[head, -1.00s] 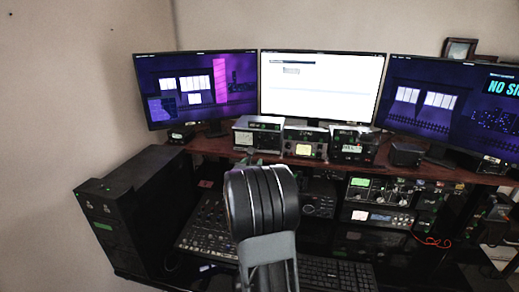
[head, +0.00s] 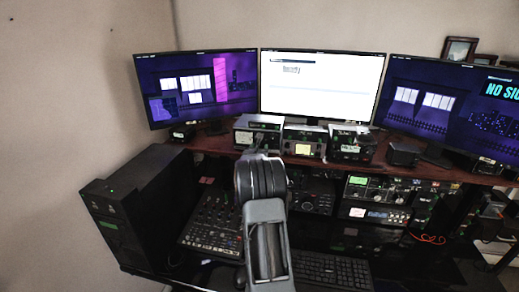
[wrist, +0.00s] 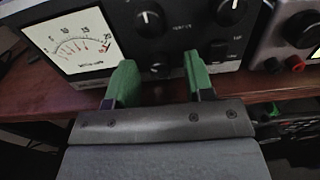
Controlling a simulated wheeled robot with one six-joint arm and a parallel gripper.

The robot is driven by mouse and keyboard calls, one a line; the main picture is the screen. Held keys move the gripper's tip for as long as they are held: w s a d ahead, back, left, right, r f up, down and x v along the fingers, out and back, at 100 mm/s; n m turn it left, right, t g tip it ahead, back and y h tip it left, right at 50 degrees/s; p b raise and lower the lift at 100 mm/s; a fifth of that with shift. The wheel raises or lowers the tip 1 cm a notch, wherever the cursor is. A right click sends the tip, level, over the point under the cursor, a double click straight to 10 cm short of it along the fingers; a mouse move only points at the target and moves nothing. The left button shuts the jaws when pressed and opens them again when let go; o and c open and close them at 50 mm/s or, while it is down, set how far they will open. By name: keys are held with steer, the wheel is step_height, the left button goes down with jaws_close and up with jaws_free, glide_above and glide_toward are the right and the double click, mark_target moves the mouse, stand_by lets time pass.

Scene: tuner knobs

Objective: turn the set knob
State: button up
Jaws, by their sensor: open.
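The tuner box in the wrist view has a lit white needle meter (wrist: 75,43) on its left. To the right are a large black knob (wrist: 150,18), a second large knob (wrist: 231,11) at the upper right, and a smaller low knob (wrist: 159,70). The labels are too blurred to tell which is the set knob. My gripper (wrist: 158,72) is open, its two green fingers apart. In the picture the small low knob lies between the fingertips; I cannot tell the depth gap. In the head view my arm hides the gripper, below the left box (head: 258,124) on the shelf.
Another box (wrist: 297,30) with knobs and a red terminal stands close on the right. In the head view, monitors (head: 322,85) stand behind, and a mixer (head: 212,225) and keyboard (head: 332,270) lie below.

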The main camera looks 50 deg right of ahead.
jaws_close()
steer(key=shift+f+n+b, duration=0.15)
steer(key=shift+n+b, duration=0.15)
steer(key=shift+b, duration=0.35)
steer(key=shift+n, duration=0.3)
steer(key=shift+r, duration=0.2)
steer(key=shift+c, duration=0.6)
jaws_free()
steer(key=shift+w+a, duration=0.1)
steer(key=shift+o, duration=0.6)
